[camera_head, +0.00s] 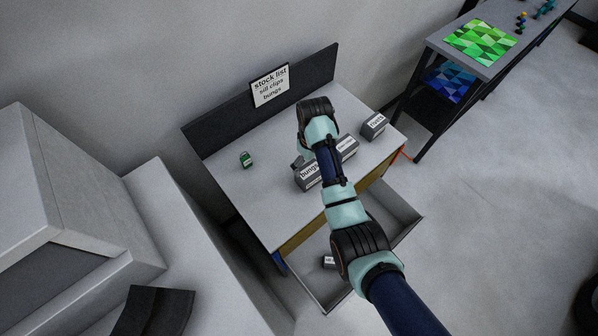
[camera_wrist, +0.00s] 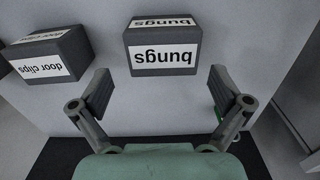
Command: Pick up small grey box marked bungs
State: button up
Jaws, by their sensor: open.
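The small grey box marked "bungs" (camera_wrist: 164,31) is at the top middle of the wrist view, its white label upside down. In the head view the bungs box (camera_head: 308,180) sits on the table, partly hidden by my arm. My gripper (camera_wrist: 160,82) is open and empty. In the wrist view its two fingers stand apart, below the left and right sides of the box, with the box beyond the tips. I cannot tell the height gap. In the head view my gripper is mostly hidden by my wrist.
A grey "door clips" box (camera_wrist: 48,45) stands left of the bungs box in the wrist view. Another grey box (camera_head: 374,126) is near the table's right end. A small green item (camera_head: 246,160) lies left. An upright back panel (camera_head: 220,137) and an open drawer (camera_head: 402,212) border the table.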

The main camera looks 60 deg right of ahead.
aim_at(310, 171)
jog(key=f, duration=0.6)
jog(key=shift+s+a+f, duration=0.1)
jog(key=shift+a+f, duration=0.15)
jog(key=shift+f, duration=0.15)
jog(key=c, duration=1)
